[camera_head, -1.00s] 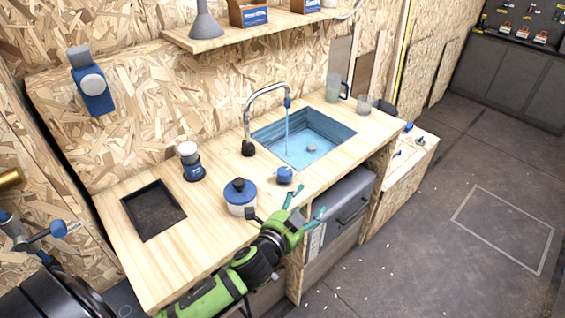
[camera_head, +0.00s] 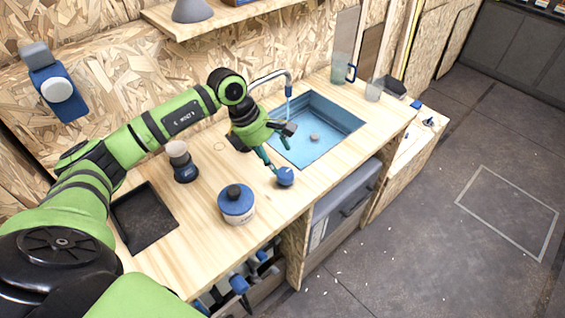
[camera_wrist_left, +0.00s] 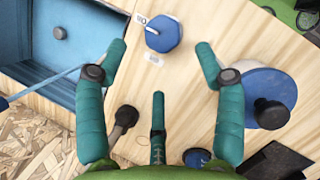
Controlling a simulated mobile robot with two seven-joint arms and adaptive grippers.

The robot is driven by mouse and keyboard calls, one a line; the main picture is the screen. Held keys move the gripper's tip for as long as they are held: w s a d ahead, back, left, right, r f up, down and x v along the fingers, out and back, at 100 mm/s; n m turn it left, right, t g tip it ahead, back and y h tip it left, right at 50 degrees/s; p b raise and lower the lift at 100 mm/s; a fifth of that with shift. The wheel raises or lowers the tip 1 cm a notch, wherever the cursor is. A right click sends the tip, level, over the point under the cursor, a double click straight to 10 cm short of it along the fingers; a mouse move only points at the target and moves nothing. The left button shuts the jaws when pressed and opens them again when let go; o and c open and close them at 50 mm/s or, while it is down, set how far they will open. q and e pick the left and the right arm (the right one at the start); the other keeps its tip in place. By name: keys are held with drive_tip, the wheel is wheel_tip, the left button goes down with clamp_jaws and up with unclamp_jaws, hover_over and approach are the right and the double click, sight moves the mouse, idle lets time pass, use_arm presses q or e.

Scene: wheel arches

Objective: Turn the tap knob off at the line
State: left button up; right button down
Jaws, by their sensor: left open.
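The tap knob (camera_head: 285,176) is a blue knob on the wooden counter in front of the sink. In the left wrist view the knob (camera_wrist_left: 166,36) has a pale pointer toward its left side, near a small label (camera_wrist_left: 141,19); another label (camera_wrist_left: 152,60) lies below it. My left gripper (camera_head: 277,155) is open and empty above the counter, just behind and left of the knob. In the wrist view the knob lies just beyond the gap between two spread teal fingers. The tap (camera_head: 270,78) is partly hidden by my left arm. A thin water stream (camera_head: 289,110) falls from it. My right gripper is not in view.
The blue sink (camera_head: 340,112) lies behind the knob. A blue-lidded pot (camera_head: 236,204) stands to its left, near the front edge. A blue-based jar (camera_head: 183,165) and a dark recessed tray (camera_head: 145,222) are farther left. A jug (camera_head: 342,68) and cup (camera_head: 375,90) stand right.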

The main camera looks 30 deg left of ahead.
sight(284, 173)
use_arm(q)
drive_tip(key=p+x, duration=0.1)
drive_tip(key=x, duration=0.1)
drive_tip(key=p+x, duration=0.1)
drive_tip(key=x, duration=0.2)
drive_tip(key=shift+d+f, duration=0.25)
drive_tip(key=shift+d, duration=0.1)
drive_tip(key=shift+d+f+p, duration=0.15)
drive_tip(key=shift+f+p, duration=0.2)
drive_tip(key=shift+f, duration=0.2)
drive_tip(key=c, duration=1.1)
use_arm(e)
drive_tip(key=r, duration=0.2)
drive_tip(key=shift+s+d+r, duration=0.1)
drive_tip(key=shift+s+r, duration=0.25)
